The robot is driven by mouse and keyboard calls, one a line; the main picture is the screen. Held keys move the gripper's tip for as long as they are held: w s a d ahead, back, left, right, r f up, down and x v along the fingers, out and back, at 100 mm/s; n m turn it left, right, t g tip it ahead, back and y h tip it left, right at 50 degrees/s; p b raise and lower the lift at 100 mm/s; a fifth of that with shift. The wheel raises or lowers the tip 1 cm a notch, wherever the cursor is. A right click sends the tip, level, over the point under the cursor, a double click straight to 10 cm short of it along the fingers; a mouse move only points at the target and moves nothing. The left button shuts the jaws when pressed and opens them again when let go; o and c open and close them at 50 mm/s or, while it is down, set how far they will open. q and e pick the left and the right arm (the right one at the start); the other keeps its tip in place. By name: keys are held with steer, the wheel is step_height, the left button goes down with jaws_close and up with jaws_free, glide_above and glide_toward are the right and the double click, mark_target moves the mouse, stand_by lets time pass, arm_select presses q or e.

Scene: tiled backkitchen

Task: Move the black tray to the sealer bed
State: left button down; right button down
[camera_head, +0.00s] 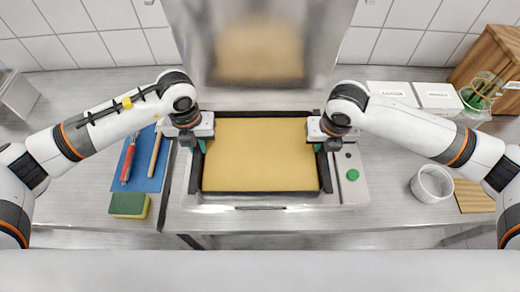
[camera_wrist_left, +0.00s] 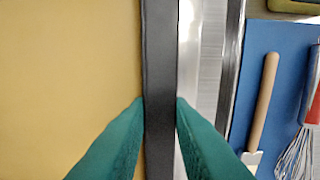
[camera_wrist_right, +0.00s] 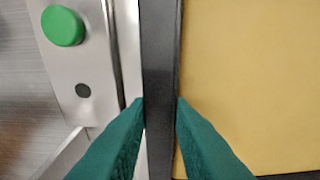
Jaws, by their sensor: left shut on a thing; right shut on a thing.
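The black tray (camera_head: 262,193) with a flat yellow-tan filling lies in the bed of the steel sealer (camera_head: 352,190), in the middle of the head view. My left gripper (camera_head: 200,143) is shut on the tray's left rim; the left wrist view shows its green fingers (camera_wrist_left: 160,103) on both sides of the rim (camera_wrist_left: 159,60). My right gripper (camera_head: 322,143) is shut on the right rim; the right wrist view shows its fingers (camera_wrist_right: 161,103) around that rim (camera_wrist_right: 160,50). I cannot tell whether the tray touches the bed's bottom.
The raised steel sealer lid (camera_head: 262,90) stands behind the tray. A green button (camera_head: 352,174) is on the right. A blue mat (camera_head: 147,165) with tools and a sponge (camera_head: 129,204) lie left. A white bowl (camera_head: 432,184), white boxes (camera_head: 437,97) and a wooden box (camera_head: 490,60) are right.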

arm_select(q)
steer(key=c, duration=1.3)
jaws_free()
arm_select(e)
steer(key=c, duration=1.3)
jaws_free()
steer(key=shift+r, duration=0.1)
arm_select(q)
step_height(320, 180, up, 12)
arm_select(e)
step_height(320, 180, up, 12)
steer(key=s, duration=0.2)
steer(key=shift+f, duration=0.2)
